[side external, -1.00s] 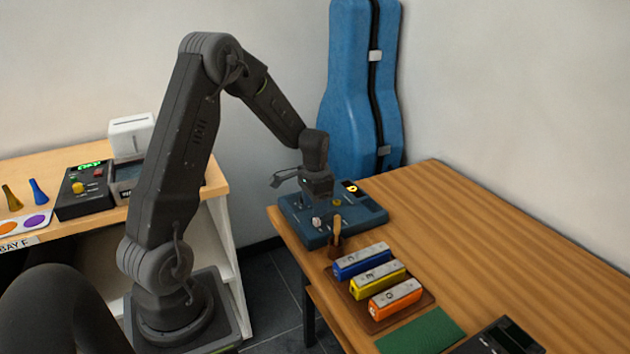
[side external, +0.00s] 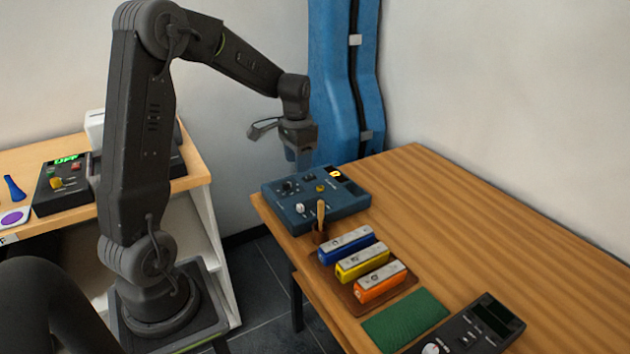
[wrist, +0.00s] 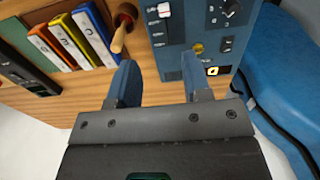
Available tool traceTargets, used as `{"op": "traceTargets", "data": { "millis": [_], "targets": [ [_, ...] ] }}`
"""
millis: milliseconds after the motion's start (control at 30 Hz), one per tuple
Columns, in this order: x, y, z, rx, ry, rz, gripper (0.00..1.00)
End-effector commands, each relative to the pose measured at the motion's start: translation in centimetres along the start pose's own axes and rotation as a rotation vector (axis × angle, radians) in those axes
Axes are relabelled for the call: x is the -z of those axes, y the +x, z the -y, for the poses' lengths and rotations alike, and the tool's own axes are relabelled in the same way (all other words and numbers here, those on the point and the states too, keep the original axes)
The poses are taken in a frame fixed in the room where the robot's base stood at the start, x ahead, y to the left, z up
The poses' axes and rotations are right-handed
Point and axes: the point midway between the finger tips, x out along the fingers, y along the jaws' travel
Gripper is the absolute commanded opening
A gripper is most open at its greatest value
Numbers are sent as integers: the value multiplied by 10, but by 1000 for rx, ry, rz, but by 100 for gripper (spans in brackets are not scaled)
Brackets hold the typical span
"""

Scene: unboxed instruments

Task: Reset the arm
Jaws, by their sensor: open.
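My gripper (side external: 302,158) is raised above the far left part of the wooden table, over the back of a blue instrument box (side external: 318,203) with knobs and a small yellow-lit display. In the wrist view, my gripper (wrist: 160,80) shows two blue fingers set well apart, with nothing between them. The blue box (wrist: 180,38) lies beyond the fingertips there. My gripper looks apart from the box.
Blue, yellow and orange blocks (side external: 362,262) lie on a brown tray beside a wooden-handled tool (side external: 320,215). A green mat (side external: 405,318) and a dark device (side external: 470,330) are nearer. A blue case (side external: 345,80) stands behind. The table's right side is clear.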

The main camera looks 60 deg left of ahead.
Motion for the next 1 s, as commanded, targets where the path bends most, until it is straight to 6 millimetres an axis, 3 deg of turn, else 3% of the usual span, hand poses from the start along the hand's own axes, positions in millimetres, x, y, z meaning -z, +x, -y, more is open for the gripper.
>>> {"op": "traceTargets", "data": {
  "millis": [167,267,400,600,800,1000],
  "targets": [
    [-13,-42,-52,39,11,-82,45],
    [-31,-68,-90,57,11,-149,45],
    [-65,-93,-139,64,11,-247,45],
    [-121,-109,-191,40,9,-380,45],
    [-157,-108,-214,5,4,-463,45],
    [-166,-107,-219,-7,0,-483,45]
  ]
}}
